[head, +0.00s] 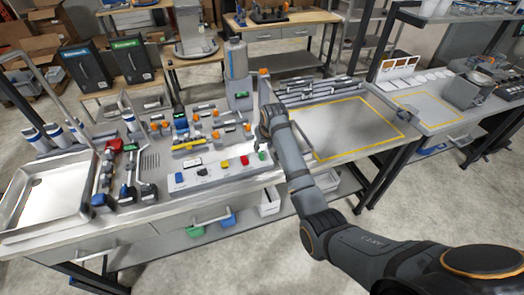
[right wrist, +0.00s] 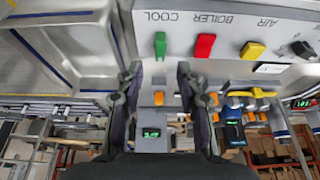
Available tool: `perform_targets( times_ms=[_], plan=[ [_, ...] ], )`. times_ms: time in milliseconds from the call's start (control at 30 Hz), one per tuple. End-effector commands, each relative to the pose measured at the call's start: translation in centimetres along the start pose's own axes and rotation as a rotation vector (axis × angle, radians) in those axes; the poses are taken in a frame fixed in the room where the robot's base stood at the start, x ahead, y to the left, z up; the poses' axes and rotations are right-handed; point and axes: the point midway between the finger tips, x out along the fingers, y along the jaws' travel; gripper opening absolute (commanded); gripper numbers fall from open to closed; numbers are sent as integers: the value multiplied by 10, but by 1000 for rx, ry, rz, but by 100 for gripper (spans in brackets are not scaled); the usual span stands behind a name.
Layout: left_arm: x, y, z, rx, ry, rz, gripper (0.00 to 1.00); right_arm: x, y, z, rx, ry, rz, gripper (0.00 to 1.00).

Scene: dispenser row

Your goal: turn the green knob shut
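The green knob (head: 262,155) sits at the right end of the pale control panel (head: 222,177). In the right wrist view the green knob (right wrist: 160,45) is under the upside-down label COOL, its handle lengthwise up and down in the picture. My right gripper (head: 261,146) is right at this knob in the head view, partly hidden by its own wrist. In the right wrist view my right gripper (right wrist: 159,75) is open, with nothing between its fingers. The knob lies just past the fingertips, lined up with the gap; I see no contact. My left gripper is out of view.
A red knob (right wrist: 205,45) labelled BOILER sits close beside the green one. A yellow knob (right wrist: 252,50) and a black knob (right wrist: 303,48) follow along the panel. Valves and pipes (head: 200,130) crowd the bench behind. A sink (head: 52,193) is at the left.

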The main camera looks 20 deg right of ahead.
Motion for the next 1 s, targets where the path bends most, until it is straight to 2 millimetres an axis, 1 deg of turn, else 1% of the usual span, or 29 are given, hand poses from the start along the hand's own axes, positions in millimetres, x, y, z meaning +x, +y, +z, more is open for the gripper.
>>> perform_targets(
  times_ms=[33, 100, 200, 300, 433, 667, 700, 767, 967, 1000],
  plan=[
    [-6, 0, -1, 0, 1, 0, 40, 9, 0, 0, 0, -4, 0, 37],
    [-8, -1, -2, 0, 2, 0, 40, 25, 0, 0, 0, -3, 0, 37],
    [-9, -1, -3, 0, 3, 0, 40, 43, 0, 0, 0, -2, 0, 37],
    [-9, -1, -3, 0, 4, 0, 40, 55, 0, 0, 0, 0, 0, 37],
    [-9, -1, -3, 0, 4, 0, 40, 63, 0, 0, 0, 1, 0, 37],
    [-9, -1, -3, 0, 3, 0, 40, 64, 0, 0, 0, 2, 0, 37],
    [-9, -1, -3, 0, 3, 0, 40, 64, 0, 0, 0, 2, 0, 35],
    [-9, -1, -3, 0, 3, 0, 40, 64, 0, 0, 0, 2, 0, 27],
    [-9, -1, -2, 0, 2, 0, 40, 64, 0, 0, 0, 1, 0, 0],
    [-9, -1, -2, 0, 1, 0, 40, 64, 0, 0, 0, 1, 0, 0]
  ],
)
